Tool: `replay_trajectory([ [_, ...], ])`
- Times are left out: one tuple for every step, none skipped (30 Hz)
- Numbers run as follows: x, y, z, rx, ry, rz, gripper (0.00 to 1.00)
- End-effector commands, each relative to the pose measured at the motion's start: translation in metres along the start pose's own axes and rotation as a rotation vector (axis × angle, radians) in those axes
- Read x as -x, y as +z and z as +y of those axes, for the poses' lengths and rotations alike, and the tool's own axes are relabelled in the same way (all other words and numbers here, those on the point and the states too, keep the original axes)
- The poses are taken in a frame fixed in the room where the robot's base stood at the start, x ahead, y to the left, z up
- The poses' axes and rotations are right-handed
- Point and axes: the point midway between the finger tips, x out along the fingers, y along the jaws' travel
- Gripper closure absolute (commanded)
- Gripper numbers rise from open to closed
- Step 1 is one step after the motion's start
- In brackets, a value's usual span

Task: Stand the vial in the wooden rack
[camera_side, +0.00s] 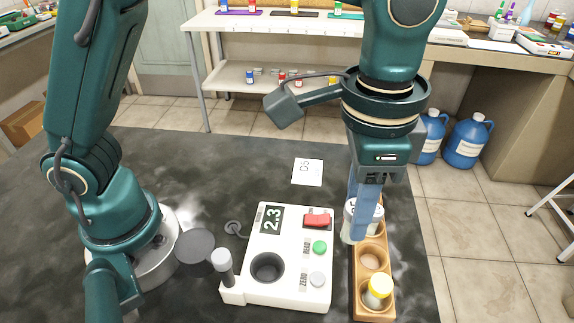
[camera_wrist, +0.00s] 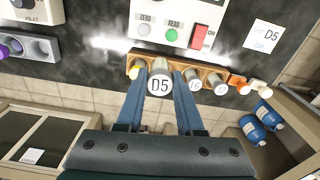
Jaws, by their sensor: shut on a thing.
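My gripper (camera_side: 362,232) points down at the wooden rack (camera_side: 358,280), its blue fingers closed on a vial (camera_side: 348,226) with a pale cap. In the wrist view, the held vial's white cap reads D5 (camera_wrist: 160,86) and sits between the two fingers (camera_wrist: 159,80). The vial looks roughly upright at the rack's left edge in the side view. The fingers partly hide it, and I cannot tell whether its base is in a hole. The wooden rack shows in the wrist view (camera_wrist: 178,66) behind the vial. An empty hole (camera_side: 371,262) shows in the rack.
White-capped vials (camera_wrist: 220,88) stand on the held vial's other side. A white device (camera_side: 290,255) with buttons and a dark round well is close left of the rack. A D5 card (camera_side: 307,171) lies behind it.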

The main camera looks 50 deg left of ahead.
Motion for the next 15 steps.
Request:
replay_trajectory([
  [-0.002, -0.01, -0.003, 0.01, 0.0, 0.001, 0.99],
  [-0.002, -0.015, -0.004, 0.015, 0.0, 0.0, 0.99],
  [-0.003, -0.021, -0.006, 0.021, 0.0, 0.001, 0.99],
  [-0.004, -0.025, -0.007, 0.025, 0.0, 0.001, 0.99],
  [-0.006, -0.029, -0.008, 0.029, -0.001, 0.001, 0.99],
  [-0.008, -0.034, -0.01, 0.034, -0.001, 0.001, 0.99],
  [-0.01, -0.038, -0.011, 0.037, -0.001, 0.0, 0.99],
  [-0.012, -0.041, -0.012, 0.04, -0.001, 0.0, 0.99],
  [-0.015, -0.044, -0.013, 0.044, -0.001, 0.0, 0.99],
  [-0.017, -0.047, -0.014, 0.046, -0.001, 0.0, 0.99],
  [-0.02, -0.049, -0.015, 0.048, -0.001, -0.002, 0.99],
  [-0.023, -0.05, -0.016, 0.05, -0.001, -0.004, 0.99],
  [-0.025, -0.051, -0.017, 0.051, 0.0, -0.008, 0.99],
  [-0.027, -0.05, -0.017, 0.052, 0.0, -0.013, 0.99],
  [-0.03, -0.05, -0.018, 0.053, 0.0, -0.021, 0.99],
])
